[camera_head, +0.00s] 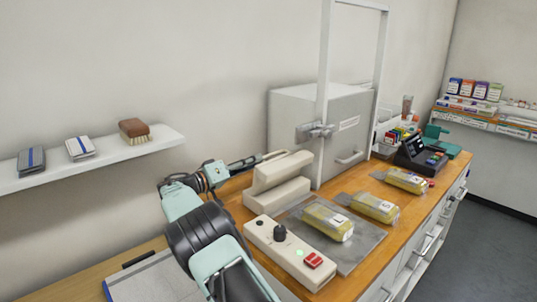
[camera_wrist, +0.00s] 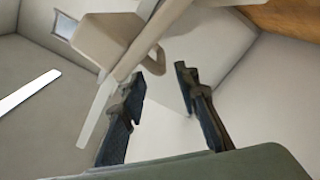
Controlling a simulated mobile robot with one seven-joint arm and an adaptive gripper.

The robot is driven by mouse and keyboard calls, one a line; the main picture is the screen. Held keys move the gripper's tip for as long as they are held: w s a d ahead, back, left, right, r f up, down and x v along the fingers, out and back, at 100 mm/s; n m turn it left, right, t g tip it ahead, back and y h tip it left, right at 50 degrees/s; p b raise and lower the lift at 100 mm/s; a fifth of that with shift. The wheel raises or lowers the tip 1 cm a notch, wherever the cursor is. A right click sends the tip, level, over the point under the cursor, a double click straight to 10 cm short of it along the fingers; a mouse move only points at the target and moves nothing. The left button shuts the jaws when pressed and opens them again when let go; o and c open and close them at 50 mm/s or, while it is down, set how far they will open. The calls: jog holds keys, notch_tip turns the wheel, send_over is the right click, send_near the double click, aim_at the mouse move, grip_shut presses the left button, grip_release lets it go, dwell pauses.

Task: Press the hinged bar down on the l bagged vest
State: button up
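The hinged bar (camera_head: 281,171) is a beige upper jaw, raised and tilted above a beige lower block (camera_head: 277,195) of a sealer. A yellow bagged vest (camera_head: 328,221) with a white label lies on a grey plate in front of the sealer; I cannot read its letter surely. Two more yellow bagged vests (camera_head: 374,207) (camera_head: 405,181) lie further right. My gripper (camera_head: 252,160) is at the bar's left upper end. In the wrist view my gripper (camera_wrist: 164,72) has its fingers apart, with beige sealer parts (camera_wrist: 110,38) beyond them; contact is unclear.
A grey cabinet (camera_head: 345,135) with a tall frame stands behind. A wall shelf (camera_head: 100,160) holds a brush and folded cloths.

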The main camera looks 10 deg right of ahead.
aim_at(270, 156)
jog(key=p+x, duration=0.3)
jog(key=x, duration=0.5)
grip_shut()
